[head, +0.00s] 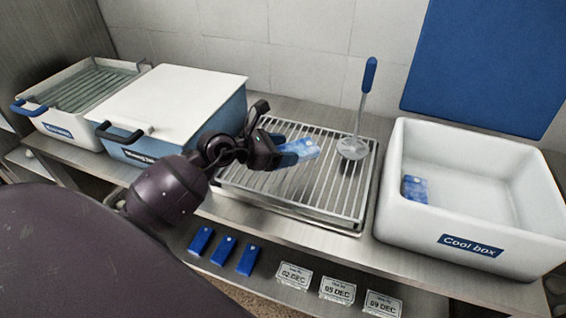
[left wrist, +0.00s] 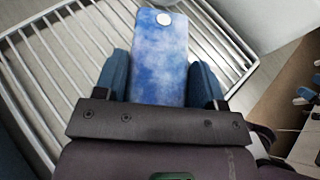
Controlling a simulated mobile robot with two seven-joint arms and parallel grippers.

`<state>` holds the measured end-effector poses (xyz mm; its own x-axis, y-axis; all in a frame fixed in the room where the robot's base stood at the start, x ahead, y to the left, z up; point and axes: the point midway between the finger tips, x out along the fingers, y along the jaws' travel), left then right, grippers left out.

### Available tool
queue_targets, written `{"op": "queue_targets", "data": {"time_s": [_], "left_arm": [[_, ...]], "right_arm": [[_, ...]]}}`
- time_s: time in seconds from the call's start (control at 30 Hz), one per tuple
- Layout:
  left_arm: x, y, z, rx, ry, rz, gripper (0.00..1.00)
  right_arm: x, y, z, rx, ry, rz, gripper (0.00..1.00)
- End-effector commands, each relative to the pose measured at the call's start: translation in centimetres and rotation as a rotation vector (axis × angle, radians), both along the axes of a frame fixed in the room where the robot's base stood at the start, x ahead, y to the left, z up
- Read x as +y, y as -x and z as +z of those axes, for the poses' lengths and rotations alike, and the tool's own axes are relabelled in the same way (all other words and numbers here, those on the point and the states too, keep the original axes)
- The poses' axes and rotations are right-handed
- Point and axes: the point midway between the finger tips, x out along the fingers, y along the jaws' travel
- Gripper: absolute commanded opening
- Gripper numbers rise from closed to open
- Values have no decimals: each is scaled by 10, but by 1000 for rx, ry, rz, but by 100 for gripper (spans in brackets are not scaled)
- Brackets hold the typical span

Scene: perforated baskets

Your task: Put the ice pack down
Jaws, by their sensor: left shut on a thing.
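My left gripper (head: 284,150) is shut on a mottled blue-and-white ice pack (head: 304,149) over the left part of the metal wire rack (head: 325,190). In the left wrist view the ice pack (left wrist: 160,58) sits between the two blue fingers of my left gripper (left wrist: 161,75), with a pale round spot near its far end. The rack's bars (left wrist: 50,60) show beneath it. I cannot tell whether the pack touches the bars. A darker blue pack (head: 414,189) is in the white cool box (head: 465,225) at the right. My right gripper is not in view.
A ladle-like tool (head: 363,110) with a blue handle stands at the rack's back right. A lidded blue box (head: 175,105) and a tray with a ridged insert (head: 85,88) are at left. Blue pieces (head: 223,249) and date cards (head: 337,290) line the front. The rack's front is clear.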

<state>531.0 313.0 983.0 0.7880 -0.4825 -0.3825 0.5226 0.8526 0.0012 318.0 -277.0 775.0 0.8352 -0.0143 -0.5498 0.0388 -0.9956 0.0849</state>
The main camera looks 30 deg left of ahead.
Motion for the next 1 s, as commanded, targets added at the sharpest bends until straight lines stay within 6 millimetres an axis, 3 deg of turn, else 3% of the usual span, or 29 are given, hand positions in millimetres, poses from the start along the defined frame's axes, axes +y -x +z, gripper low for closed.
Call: {"op": "queue_targets", "data": {"time_s": [0.3,0.73,0.77,0.9,1.0], "left_arm": [[0,0,-39,3,1,1,35],[0,0,-44,1,0,0,35],[0,0,-45,2,0,0,65],[0,0,-44,1,0,0,87],[0,0,-44,1,0,0,89]], "right_arm": [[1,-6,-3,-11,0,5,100],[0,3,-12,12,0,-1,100],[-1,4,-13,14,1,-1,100],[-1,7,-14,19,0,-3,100],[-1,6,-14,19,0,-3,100]]}}
